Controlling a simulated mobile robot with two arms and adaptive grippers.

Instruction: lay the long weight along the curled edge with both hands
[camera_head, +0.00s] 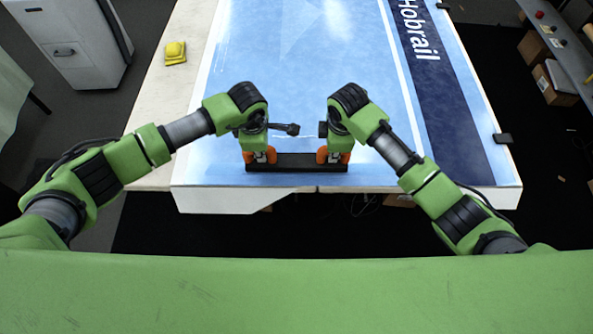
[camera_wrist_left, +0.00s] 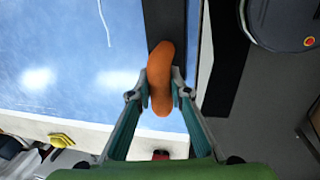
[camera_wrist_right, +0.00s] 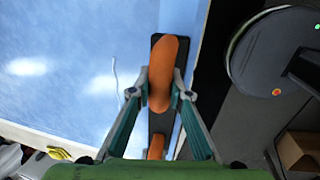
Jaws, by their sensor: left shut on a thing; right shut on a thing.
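The long weight (camera_head: 297,163) is a black bar with two orange handles. It runs left to right just inside the near edge of the blue printed film (camera_head: 300,100). My left gripper (camera_head: 260,155) is shut on its left handle, which shows between the fingers in the left wrist view (camera_wrist_left: 160,78). My right gripper (camera_head: 335,155) is shut on its right handle, also in the right wrist view (camera_wrist_right: 160,75). The film's near edge shows a pale strip (camera_head: 225,199) at the front left. I cannot tell whether the bar touches the film.
A yellow object (camera_head: 175,52) lies on the bare pale table (camera_head: 160,105) left of the film. Dark clips (camera_head: 502,138) sit along the right edge. A white cabinet (camera_head: 78,45) stands at the back left. Cardboard boxes (camera_head: 535,48) are at the far right.

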